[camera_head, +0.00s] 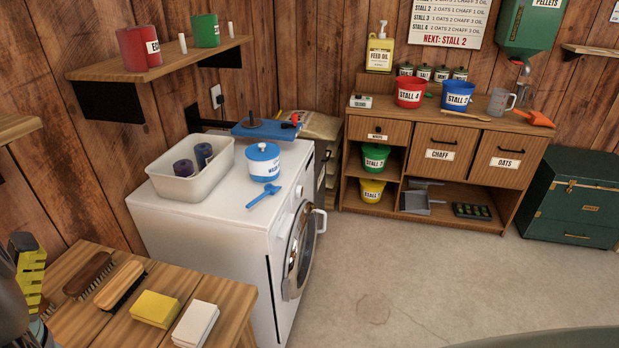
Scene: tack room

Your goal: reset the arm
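A grey, rounded metallic part (10,305) shows at the lower left edge, cut off by the frame; it looks like part of my arm. A yellow notched piece with a black top (30,275) shows beside it, and I cannot tell whether it is attached. I cannot make out my gripper's fingertips, so neither its opening nor anything held can be seen.
A wooden bench (75,320) with brushes and sponges is at lower left. Behind it stands a white washer (215,220) bearing a tub (190,187), a blue-lidded pot (263,163) and a blue scoop (263,196). A shelf (160,68) overhangs it. Floor (400,270) at right is clear.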

